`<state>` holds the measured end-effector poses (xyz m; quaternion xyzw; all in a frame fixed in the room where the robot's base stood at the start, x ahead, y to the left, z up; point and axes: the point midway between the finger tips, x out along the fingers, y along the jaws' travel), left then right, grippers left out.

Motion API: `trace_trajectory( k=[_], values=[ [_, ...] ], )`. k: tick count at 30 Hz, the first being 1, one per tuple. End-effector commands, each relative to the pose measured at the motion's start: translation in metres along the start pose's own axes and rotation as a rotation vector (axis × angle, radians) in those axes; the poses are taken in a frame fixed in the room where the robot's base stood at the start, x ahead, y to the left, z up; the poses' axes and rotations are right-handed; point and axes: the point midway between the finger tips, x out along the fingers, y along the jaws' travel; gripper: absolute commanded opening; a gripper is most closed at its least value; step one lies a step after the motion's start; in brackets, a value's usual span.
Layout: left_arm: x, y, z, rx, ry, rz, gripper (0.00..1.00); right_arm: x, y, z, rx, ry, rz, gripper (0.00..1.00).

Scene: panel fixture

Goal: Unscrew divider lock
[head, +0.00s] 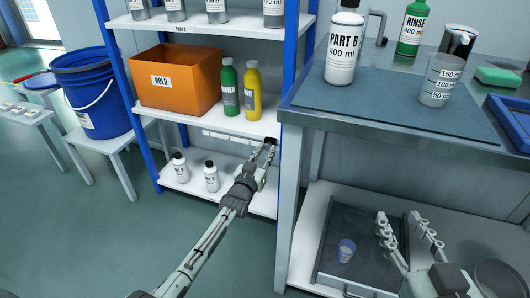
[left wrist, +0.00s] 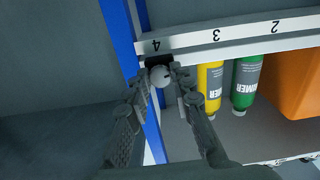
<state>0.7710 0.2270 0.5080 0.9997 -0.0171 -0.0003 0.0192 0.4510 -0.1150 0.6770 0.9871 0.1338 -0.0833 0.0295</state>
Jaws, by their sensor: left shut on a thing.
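The divider lock shows in the left wrist view as a round grey knob (left wrist: 160,75) on a black bracket (left wrist: 154,60), at the shelf edge beside the number 4. In the head view the black bracket (head: 270,141) is at the right end of the middle shelf's front edge, next to the blue post. My left gripper (head: 267,156) is there, with its fingers on both sides of the knob, shut on it; it also shows in the left wrist view (left wrist: 162,80). My right gripper (head: 410,220) is open and empty over the lower right shelf.
An orange HOLD bin (head: 180,85), a green bottle (head: 229,88) and a yellow bottle (head: 252,90) stand on the middle shelf. Small white bottles (head: 211,177) stand below. The steel bench (head: 390,125) is close right of my left gripper. A small cup (head: 346,250) is near my right gripper.

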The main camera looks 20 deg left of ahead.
Motion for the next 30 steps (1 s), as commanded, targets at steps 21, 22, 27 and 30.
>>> trace_trajectory(
  k=[21, 22, 27, 30],
  values=[
    [-0.013, 0.0, 0.002, 0.001, -0.002, 0.0, 0.43, 0.0, -0.001, 0.0, -0.001, 0.002, -0.002, 0.4],
    [-0.018, 0.0, 0.002, 0.001, -0.003, 0.0, 0.43, 0.0, -0.001, 0.0, -0.001, 0.002, -0.002, 0.4],
    [-0.054, 0.0, 0.002, 0.002, -0.003, 0.0, 0.43, 0.0, 0.0, 0.0, 0.0, 0.002, -0.001, 0.4],
    [-0.076, 0.0, 0.002, 0.002, -0.002, 0.0, 0.43, 0.0, 0.0, 0.0, 0.0, 0.002, -0.001, 0.4]
  ],
)
